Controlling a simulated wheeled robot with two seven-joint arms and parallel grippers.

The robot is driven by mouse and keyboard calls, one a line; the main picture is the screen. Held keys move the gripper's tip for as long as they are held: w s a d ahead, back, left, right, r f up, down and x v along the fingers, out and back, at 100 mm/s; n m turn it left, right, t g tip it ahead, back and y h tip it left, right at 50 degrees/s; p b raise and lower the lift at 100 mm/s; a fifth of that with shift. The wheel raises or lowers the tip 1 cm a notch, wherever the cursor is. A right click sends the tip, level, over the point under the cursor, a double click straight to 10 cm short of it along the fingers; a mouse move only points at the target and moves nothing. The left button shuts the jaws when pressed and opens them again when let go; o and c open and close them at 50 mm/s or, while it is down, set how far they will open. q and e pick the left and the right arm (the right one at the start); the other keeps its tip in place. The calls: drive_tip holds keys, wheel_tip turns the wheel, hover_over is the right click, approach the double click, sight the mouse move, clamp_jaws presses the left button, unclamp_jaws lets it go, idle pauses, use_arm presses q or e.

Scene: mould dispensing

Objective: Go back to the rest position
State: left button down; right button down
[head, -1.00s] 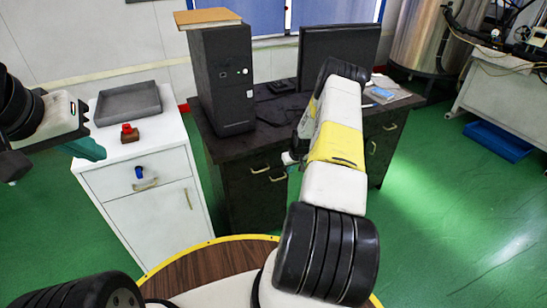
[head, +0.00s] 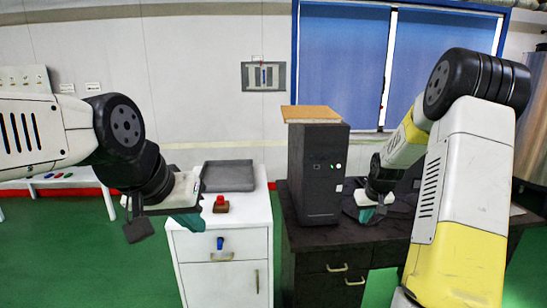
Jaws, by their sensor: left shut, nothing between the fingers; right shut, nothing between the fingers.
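My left gripper (head: 186,221) hangs at the end of the arm from the left, in front of the white cabinet's left part. Its teal fingers are shut with nothing visible between them. The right arm's white and yellow links fill the right side and hide part of the desk.
The white cabinet (head: 232,278) bears a grey tray (head: 229,176) and a red button on a brown base (head: 221,204). The dark desk (head: 310,246) bears the computer tower (head: 317,180) with a tan board (head: 311,114) on top. Green floor (head: 85,255) is open at the lower left.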

drive_tip(key=s+a+r, duration=0.5)
drive_tip(key=s+r, duration=0.2)
drive_tip(key=r, duration=0.2)
drive_tip(key=s+a+r, duration=0.5)
drive_tip(key=s+r, duration=0.2)
drive_tip(key=r, duration=0.1)
drive_tip(key=s+a+r+y, duration=0.1)
drive_tip(key=s+a+r, duration=0.1)
drive_tip(key=s, duration=0.7)
drive_tip(key=s+a+r+t+y, duration=0.1)
drive_tip(key=s+a, duration=0.3)
drive_tip(key=s, duration=0.5)
drive_tip(key=shift+a+r, duration=0.35)
drive_tip(key=shift+r, duration=0.1)
